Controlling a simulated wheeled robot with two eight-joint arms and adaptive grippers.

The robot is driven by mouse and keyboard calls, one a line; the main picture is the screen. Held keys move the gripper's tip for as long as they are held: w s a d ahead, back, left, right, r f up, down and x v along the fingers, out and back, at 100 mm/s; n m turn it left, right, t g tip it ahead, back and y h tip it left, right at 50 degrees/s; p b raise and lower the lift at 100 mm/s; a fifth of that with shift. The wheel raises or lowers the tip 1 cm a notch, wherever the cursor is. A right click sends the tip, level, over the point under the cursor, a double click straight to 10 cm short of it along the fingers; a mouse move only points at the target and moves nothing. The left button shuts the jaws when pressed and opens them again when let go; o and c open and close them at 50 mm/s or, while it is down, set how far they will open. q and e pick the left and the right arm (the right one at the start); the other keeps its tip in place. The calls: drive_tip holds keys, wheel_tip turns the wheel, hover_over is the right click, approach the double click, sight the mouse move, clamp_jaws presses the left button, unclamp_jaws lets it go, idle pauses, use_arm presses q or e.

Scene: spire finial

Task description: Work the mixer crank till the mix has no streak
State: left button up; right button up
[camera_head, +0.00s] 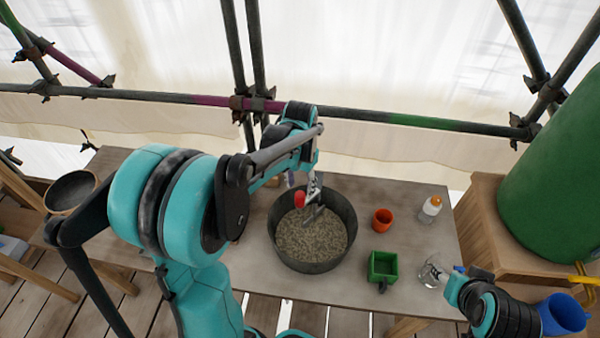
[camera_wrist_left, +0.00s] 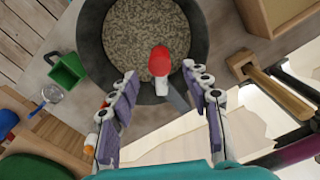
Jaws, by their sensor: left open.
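The mixer is a dark round tub (camera_head: 340,205) of speckled grey-beige mix (camera_head: 310,238) on the table; I make out no clear streak in the visible mix. A crank with a red knob (camera_head: 299,199) stands over the tub's far side. In the left wrist view the red knob (camera_wrist_left: 159,60) is upright, just beyond my fingertips. My left gripper (camera_head: 313,208) is open above the tub, its fingers (camera_wrist_left: 165,86) apart on either side of the crank's grey arm (camera_wrist_left: 177,98). Contact is not visible. My right arm is at the lower right; its fingers cannot be made out clearly.
Right of the tub on the table (camera_head: 345,312) are an orange cup (camera_head: 382,219), a green box (camera_head: 382,266), a white bottle with an orange cap (camera_head: 431,208) and a clear glass vessel (camera_head: 431,272).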

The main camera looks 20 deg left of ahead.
use_arm(q)
wheel_tip(320, 180, up, 7)
idle(0.3)
idle(0.4)
drive_tip(key=n+p, duration=0.3)
drive_tip(key=n, duration=0.4)
hover_over(300, 193)
wheel_tip(300, 193, down, 6)
drive_tip(key=shift+w+r, duration=0.1)
drive_tip(key=shift+w, duration=0.05)
wheel_tip(300, 193, down, 8)
drive_tip(key=shift+f+b, duration=0.1)
drive_tip(key=shift+b, duration=0.7)
drive_tip(key=shift+c, duration=0.4)
clamp_jaws()
